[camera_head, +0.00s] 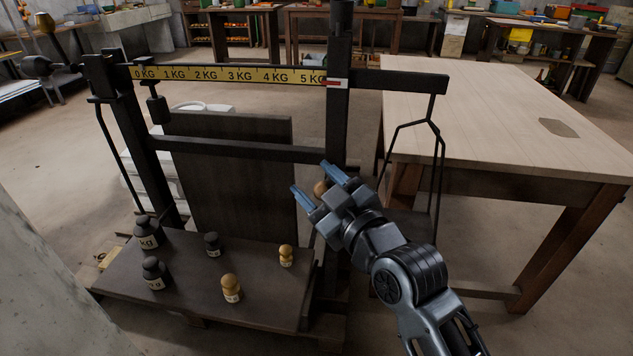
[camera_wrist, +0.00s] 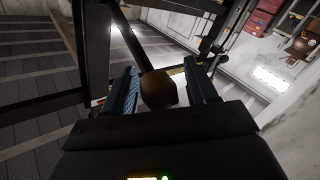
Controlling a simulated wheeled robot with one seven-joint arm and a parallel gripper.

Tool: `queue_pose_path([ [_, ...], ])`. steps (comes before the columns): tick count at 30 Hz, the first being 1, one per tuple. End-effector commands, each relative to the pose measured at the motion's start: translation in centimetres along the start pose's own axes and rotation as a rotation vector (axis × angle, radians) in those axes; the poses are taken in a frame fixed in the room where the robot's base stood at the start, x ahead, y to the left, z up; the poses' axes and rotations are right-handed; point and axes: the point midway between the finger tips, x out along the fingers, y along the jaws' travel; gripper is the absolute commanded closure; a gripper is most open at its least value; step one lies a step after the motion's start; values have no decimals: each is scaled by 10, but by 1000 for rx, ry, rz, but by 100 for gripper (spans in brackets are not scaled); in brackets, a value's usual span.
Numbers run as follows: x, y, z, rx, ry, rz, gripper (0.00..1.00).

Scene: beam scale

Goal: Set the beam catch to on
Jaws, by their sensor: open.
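The dark beam scale has a long beam (camera_head: 415,82) with a yellow strip (camera_head: 235,76) marked 0 to 5 KG. A brown knob (camera_head: 320,188) shows near the right upright in the head view, partly hidden by my gripper (camera_head: 312,178). In the wrist view this knob (camera_wrist: 158,89) is at the end of a dark rod, between my gripper's two blue fingers (camera_wrist: 161,68). The gripper is open, with a gap visible beside the knob. I cannot tell whether the knob belongs to the beam catch, and no on or off mark is readable.
Dark weights (camera_head: 155,272) and brass weights (camera_head: 231,287) stand on the scale's platform (camera_head: 190,298). A hanger (camera_head: 438,150) hangs from the beam's right end. A wooden table (camera_head: 490,110) stands at the right. Open floor lies behind the scale.

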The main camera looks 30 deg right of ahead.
Motion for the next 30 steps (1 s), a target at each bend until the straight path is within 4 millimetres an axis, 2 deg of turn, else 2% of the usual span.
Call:
queue_pose_path([
  [11,4,0,0,0,-1,0,44],
  [27,4,0,0,1,-1,0,96],
  [30,4,0,0,1,-1,-1,100],
])
